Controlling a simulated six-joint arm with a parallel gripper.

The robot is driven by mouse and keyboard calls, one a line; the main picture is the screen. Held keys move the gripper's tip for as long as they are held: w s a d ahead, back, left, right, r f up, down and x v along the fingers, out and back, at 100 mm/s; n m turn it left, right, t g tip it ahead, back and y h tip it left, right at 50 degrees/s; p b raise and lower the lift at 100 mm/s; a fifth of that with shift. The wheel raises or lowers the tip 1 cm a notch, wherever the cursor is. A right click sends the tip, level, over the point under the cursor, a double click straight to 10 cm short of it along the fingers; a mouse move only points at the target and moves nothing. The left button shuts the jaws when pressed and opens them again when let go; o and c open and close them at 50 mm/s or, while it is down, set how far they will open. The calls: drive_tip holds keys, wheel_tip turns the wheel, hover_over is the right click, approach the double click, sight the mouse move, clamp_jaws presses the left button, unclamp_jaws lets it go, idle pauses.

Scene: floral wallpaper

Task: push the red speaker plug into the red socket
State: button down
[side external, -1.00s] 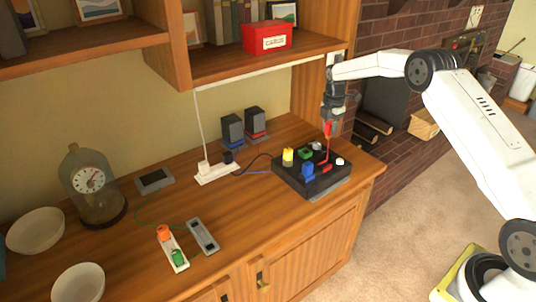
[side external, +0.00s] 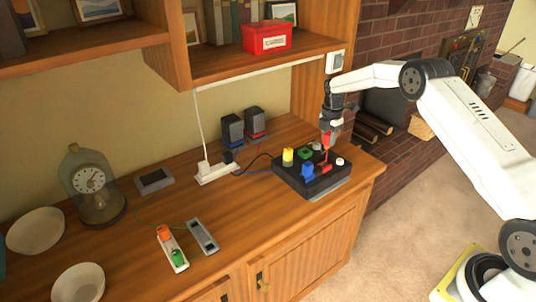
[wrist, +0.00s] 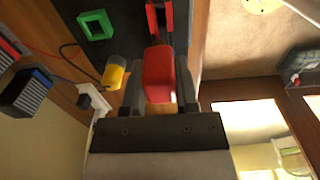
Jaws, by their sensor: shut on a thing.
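The red speaker plug (side external: 326,139) is between the fingers of my gripper (side external: 327,134), which is shut on it. In the wrist view the plug (wrist: 159,74) shows large between the two dark fingers (wrist: 159,92). The plug is above the black box (side external: 312,187). A red part on the box top (side external: 327,168), which looks like the red socket, lies just below it. In the wrist view a red forked part (wrist: 158,12) shows beyond the plug. I cannot tell whether the plug touches the socket.
The box also carries a yellow part (side external: 288,155), a green part (side external: 305,153), a blue part (side external: 307,170) and a white knob (side external: 340,162). Two small speakers (side external: 232,130) and a white power strip (side external: 217,172) stand to the left. A shelf (side external: 265,65) overhangs behind.

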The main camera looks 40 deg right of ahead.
drive_tip(key=shift+f, duration=2.9)
drive_tip(key=shift+f, duration=1.35)
drive_tip(key=shift+c, duration=1.4)
unclamp_jaws()
drive_tip(key=shift+r, duration=3.85)
drive_tip(key=shift+a+r, duration=0.1)
